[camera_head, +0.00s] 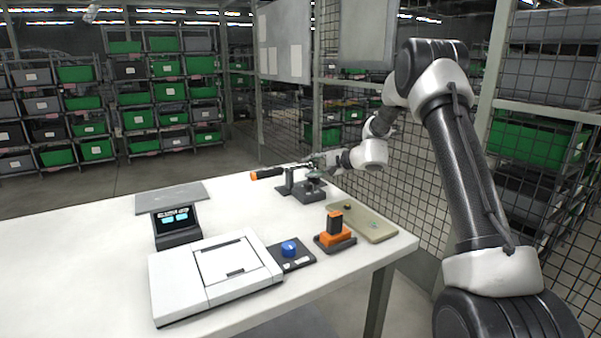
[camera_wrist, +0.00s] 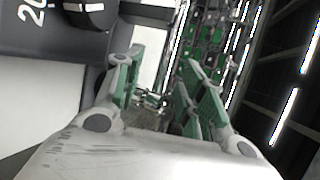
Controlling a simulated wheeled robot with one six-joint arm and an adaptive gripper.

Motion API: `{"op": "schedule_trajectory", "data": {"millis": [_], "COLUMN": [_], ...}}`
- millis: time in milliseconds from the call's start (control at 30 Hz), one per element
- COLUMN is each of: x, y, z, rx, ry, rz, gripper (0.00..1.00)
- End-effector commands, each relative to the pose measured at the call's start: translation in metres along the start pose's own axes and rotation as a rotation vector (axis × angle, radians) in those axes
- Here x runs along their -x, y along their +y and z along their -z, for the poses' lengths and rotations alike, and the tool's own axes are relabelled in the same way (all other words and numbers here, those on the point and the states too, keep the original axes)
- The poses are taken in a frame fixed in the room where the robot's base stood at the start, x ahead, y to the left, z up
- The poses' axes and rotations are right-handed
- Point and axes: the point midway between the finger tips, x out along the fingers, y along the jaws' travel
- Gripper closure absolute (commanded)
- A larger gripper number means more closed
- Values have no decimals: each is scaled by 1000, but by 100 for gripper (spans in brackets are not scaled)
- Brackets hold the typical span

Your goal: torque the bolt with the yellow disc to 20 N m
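My gripper (camera_head: 318,172) is at the back right of the white table, close beside a dark stand (camera_head: 311,193). In the wrist view its two green-padded fingers (camera_wrist: 166,82) are apart with nothing clearly between them. A tool with an orange handle (camera_head: 268,173), wrench-like, lies level above the table, its far end near my gripper; I cannot tell if they touch. A dark block marked "20" (camera_wrist: 62,40) fills the wrist view's upper left, beside the left finger. I cannot make out a bolt or a yellow disc in either view.
On the table (camera_head: 90,240) are a display unit (camera_head: 177,226), a white case (camera_head: 172,284), a blue knob (camera_head: 289,248) on a dark pad, an orange-and-black device (camera_head: 335,230), a tan tray (camera_head: 379,230) and a grey plate (camera_head: 170,198). Mesh fencing (camera_head: 420,165) stands behind my arm.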

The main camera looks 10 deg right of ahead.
Motion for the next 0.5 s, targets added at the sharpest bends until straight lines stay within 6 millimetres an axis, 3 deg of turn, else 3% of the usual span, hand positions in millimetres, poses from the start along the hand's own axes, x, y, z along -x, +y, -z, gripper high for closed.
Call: {"op": "schedule_trajectory", "data": {"millis": [300,500], "x": [-44,-45], "y": [-5,-6], "z": [-7,-7], "rx": [0,0], "ry": [-1,-1], "rz": [-2,-1], "gripper": [60,60]}}
